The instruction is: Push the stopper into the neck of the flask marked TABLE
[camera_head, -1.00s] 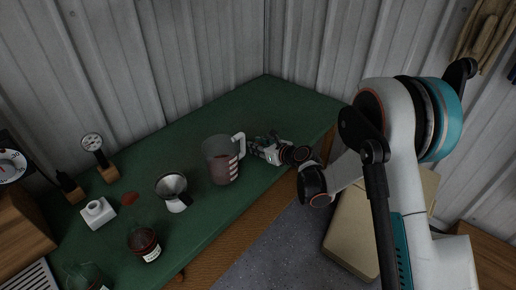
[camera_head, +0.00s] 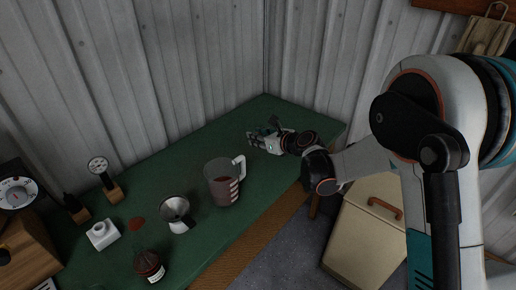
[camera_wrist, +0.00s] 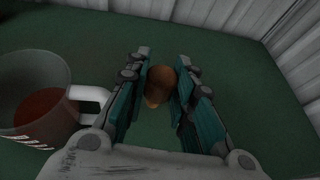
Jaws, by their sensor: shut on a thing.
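A brown cork stopper (camera_wrist: 158,86) shows between the two teal-padded fingers of my gripper (camera_wrist: 160,88) in the wrist view. My gripper is shut on it, over the green table top. In the head view my gripper (camera_head: 254,136) is at the far right part of the table, behind and right of the jug; the stopper cannot be made out there. A round glass flask (camera_head: 148,262) with dark red contents and a white label stands at the front left of the table. The label is too small to read, so I cannot tell whether it says TABLE.
A clear measuring jug (camera_head: 220,190) with red liquid stands between my gripper and the flask; its handle points towards my gripper. Corrugated walls close the back.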

